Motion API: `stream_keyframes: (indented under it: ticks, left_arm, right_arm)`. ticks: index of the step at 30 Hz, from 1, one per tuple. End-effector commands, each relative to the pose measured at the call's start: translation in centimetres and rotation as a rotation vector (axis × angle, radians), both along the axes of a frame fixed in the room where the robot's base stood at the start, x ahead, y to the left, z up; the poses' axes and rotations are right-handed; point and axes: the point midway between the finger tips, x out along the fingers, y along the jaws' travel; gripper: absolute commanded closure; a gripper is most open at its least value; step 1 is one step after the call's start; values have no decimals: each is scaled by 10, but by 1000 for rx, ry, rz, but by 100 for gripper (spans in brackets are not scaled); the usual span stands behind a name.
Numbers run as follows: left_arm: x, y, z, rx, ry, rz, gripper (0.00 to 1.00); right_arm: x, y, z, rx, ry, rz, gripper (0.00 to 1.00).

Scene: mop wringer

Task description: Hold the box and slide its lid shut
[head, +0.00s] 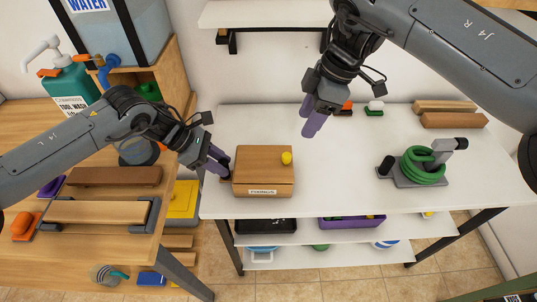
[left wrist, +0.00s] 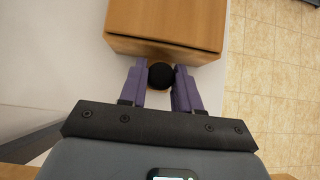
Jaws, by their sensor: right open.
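The wooden box (head: 262,181) stands near the left end of the white table, with a label on its front. A yellow knob (head: 286,158) stands on its top, toward the right edge. A black round knob (left wrist: 161,76) is at the box's left side. My left gripper (head: 222,166) has its purple fingers on both sides of this black knob, seemingly touching it. In the left wrist view a dark line runs along the box (left wrist: 170,24) below its top. My right gripper (head: 309,129) is open and empty, above and to the right of the box.
A green hose coil on a grey stand (head: 422,166) and wooden blocks (head: 452,120) are at the right of the white table (head: 335,180). Small brushes (head: 374,107) lie at the back. The table between box and coil is clear. A wooden bench (head: 60,180) adjoins on the left.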

Motion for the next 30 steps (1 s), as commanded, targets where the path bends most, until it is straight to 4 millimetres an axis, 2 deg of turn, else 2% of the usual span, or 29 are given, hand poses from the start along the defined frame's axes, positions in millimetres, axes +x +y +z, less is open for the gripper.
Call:
stream_keyframes:
  ticks: [1,5,17,23,30]
  left_arm:
    - [0,0,0,0,1,-1,60]
    - [0,0,0,0,0,0,40]
    - [0,3,4,0,-1,1,39]
    - [1,19,23,0,-2,3,39]
    - [2,47,57,1,-3,3,39]
  right_arm:
    - [0,0,0,0,0,0,46]
    - [0,0,0,0,0,0,46]
    - [0,0,0,0,0,0,46]
    - [0,0,0,0,0,0,46]
    - [0,0,0,0,0,0,46]
